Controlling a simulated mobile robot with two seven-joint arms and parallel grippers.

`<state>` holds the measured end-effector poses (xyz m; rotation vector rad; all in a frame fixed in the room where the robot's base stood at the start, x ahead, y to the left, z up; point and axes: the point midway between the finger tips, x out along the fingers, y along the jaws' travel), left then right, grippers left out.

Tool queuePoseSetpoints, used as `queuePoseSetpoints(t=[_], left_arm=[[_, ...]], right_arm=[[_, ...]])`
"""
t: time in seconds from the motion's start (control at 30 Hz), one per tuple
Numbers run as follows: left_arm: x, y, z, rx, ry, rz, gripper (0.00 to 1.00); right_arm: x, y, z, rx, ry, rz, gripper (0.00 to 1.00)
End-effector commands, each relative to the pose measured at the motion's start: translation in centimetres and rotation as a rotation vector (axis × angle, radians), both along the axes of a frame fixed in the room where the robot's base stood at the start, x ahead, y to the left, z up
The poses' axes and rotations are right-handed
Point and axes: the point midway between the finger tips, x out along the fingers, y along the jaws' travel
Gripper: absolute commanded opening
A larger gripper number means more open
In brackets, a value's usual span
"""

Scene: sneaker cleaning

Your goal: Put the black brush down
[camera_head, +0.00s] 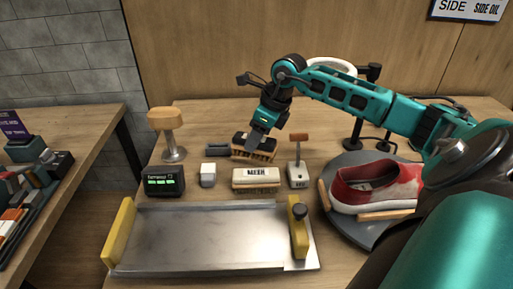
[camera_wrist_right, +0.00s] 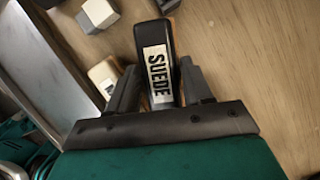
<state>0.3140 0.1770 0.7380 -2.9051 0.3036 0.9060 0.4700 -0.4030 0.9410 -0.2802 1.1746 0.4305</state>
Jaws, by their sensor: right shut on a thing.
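The black brush (camera_head: 268,143) has a black back and tan bristles. It is at table height behind the light wooden brush (camera_head: 256,178); I cannot tell whether its bristles touch the table. My right gripper (camera_head: 255,139) comes down on it from above and is shut on it. In the right wrist view the brush (camera_wrist_right: 155,55) carries a white SUEDE label and sits between the two fingers of the gripper (camera_wrist_right: 160,88). The fingers hide part of its sides. My left gripper is not in view.
A white block (camera_head: 208,174), a black timer (camera_head: 163,181) and a small wood-handled brush (camera_head: 299,174) stand near. A metal tray (camera_head: 200,240) lies in front. A red sneaker (camera_head: 377,186) rests on a round grey turntable (camera_head: 345,228) at right. A wooden-topped stand (camera_head: 168,135) is at left.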

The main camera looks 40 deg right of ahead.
Motion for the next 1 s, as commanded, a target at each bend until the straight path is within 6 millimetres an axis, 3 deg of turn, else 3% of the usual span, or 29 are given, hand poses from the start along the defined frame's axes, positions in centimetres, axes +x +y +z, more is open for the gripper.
queuePoseSetpoints(t=[0.23,0.63,0.67,0.9,1.0], left_arm=[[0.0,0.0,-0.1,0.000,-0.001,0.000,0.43],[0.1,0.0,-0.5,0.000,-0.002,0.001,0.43],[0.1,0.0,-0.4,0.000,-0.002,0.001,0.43],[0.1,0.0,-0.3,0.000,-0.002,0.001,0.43],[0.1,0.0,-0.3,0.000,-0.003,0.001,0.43]], right_arm=[[-0.1,0.1,-3.6,0.002,0.003,0.000,0.26],[0.0,0.0,-4.3,0.000,0.001,0.000,0.26],[0.0,0.0,-4.2,0.000,0.001,0.000,0.52],[-0.1,0.0,-4.2,0.000,0.002,0.000,0.75],[-0.1,0.0,-4.2,0.000,0.002,0.000,0.76]])
